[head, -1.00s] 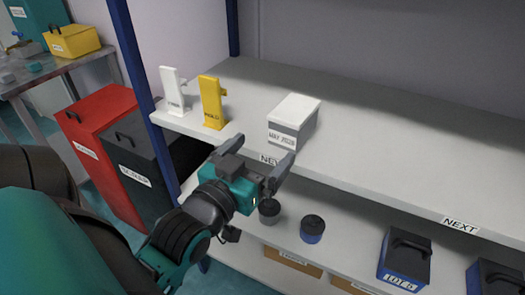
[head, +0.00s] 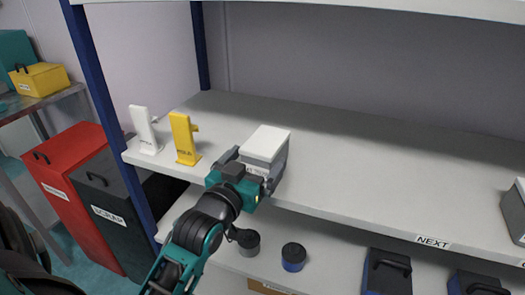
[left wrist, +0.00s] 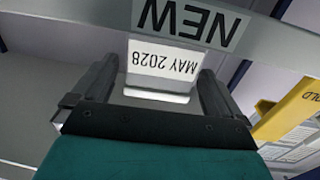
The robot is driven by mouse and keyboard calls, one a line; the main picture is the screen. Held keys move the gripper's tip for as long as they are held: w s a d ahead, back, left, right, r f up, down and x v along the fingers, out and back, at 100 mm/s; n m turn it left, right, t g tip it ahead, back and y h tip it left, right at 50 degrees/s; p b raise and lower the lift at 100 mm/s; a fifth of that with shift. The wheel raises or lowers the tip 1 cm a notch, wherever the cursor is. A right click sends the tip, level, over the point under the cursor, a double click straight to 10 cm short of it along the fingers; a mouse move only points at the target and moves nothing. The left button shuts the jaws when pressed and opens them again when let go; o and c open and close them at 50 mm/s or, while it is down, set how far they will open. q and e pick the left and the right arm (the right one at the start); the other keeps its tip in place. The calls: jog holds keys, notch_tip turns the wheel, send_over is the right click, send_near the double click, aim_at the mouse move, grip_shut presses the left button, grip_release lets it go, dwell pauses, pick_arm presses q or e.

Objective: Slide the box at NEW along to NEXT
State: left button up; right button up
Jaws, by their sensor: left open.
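A grey box with a white lid (head: 266,142) stands on the upper shelf (head: 350,180) near the front edge; its front label is largely hidden by my gripper in the head view. In the left wrist view the box's MAY 2028 label (left wrist: 165,62) appears upside down, beside the NEW label (left wrist: 190,20) on the shelf edge. My left gripper (head: 253,165) is open in front of the box, one finger towards each side of it. Whether the fingers touch the box cannot be told. The NEXT label (head: 432,242) is on the shelf edge further right. My right gripper is not in view.
A white stand (head: 146,130) and a yellow stand (head: 184,138) are left of the box. Another grey box (head: 514,212) is at the far right. The shelf between the boxes is clear. Black-lidded containers (head: 293,257) are on the lower shelf.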

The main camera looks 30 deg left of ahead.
pick_arm(q)
jog(key=shift+w+a, duration=0.15)
jog(key=shift+w, duration=0.85)
jog(key=shift+w+a, duration=0.15)
jog(key=shift+w, duration=0.85)
jog(key=c, duration=1.3)
